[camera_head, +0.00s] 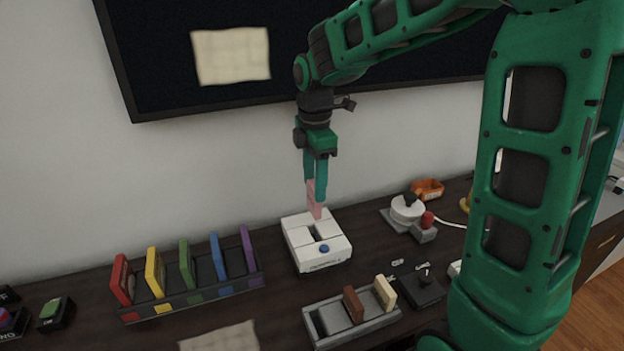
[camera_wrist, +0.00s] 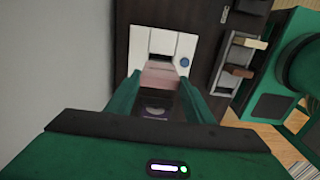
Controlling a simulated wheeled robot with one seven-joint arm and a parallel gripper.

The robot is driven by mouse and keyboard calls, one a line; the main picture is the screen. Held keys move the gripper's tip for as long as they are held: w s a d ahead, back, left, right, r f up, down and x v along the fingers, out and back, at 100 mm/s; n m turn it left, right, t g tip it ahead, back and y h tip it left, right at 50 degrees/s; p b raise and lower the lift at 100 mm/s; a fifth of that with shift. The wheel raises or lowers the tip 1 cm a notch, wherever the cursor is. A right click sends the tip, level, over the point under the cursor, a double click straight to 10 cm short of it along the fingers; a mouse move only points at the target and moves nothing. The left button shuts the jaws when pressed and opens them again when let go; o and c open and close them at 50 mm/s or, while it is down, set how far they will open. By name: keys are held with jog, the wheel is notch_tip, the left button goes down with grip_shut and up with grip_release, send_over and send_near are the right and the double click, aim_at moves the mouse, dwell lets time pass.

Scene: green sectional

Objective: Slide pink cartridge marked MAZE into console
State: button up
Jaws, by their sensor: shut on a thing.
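My gripper (camera_head: 315,188) is shut on the pink cartridge (camera_head: 314,198), which it holds upright above the white console (camera_head: 335,254). In the head view the cartridge's lower end is at the back part of the console's top, near the dark slot. I cannot tell whether it touches or has entered the slot. In the wrist view my gripper (camera_wrist: 165,98) has the cartridge (camera_wrist: 160,74) between its green fingers, with the console (camera_wrist: 138,44) just beyond it. The MAZE marking cannot be read. The console has a blue button on its top.
A rack (camera_head: 190,300) with red, yellow, green, blue and purple cartridges stands at the left. A grey tray (camera_head: 352,325) with a brown and a cream cartridge lies in front right. The wall is close behind.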

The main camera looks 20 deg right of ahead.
aim_at(315, 216)
jog(key=shift+d+f, duration=0.1)
jog(key=shift+f, duration=2.85)
jog(key=shift+s, duration=0.1)
jog(key=shift+f, duration=2.45)
jog(key=o, duration=1.4)
notch_tip(315, 216, up, 11)
jog(key=shift+f, duration=0.15)
